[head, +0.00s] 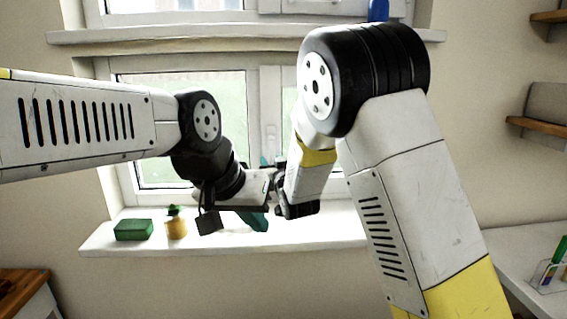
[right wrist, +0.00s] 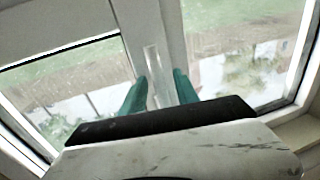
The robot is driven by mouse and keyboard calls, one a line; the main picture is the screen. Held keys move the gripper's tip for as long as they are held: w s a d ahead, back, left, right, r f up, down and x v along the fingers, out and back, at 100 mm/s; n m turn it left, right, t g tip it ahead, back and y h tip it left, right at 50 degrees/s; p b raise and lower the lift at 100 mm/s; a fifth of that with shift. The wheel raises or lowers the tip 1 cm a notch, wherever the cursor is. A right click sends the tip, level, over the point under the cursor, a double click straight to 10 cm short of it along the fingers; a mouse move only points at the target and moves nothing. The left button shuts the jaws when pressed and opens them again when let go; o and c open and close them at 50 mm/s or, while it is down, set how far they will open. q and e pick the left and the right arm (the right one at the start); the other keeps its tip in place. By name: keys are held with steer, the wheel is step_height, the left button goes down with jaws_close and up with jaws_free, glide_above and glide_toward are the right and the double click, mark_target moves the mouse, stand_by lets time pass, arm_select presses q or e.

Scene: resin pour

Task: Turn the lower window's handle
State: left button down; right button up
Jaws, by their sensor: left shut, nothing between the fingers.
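The lower window (head: 190,130) stands behind the sill. Its pale handle (head: 270,137) points straight up and down on the middle frame, just right of the left pane. In the right wrist view the handle (right wrist: 153,75) lies between the two teal fingers of my right gripper (right wrist: 161,76). These fingers are apart, with some gap beside the handle; I cannot tell whether either one touches it. In the head view my right gripper (head: 265,162) is mostly hidden behind the arms. My left gripper (head: 256,222) is shut and empty, lower down over the sill.
A green block (head: 133,230) and a small yellow pot with a green plant (head: 176,224) stand on the left of the sill (head: 150,246). An upper sill (head: 220,34) runs above the window. My two arms cross close together before the window.

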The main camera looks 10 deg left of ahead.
jaws_close()
stand_by(1.3)
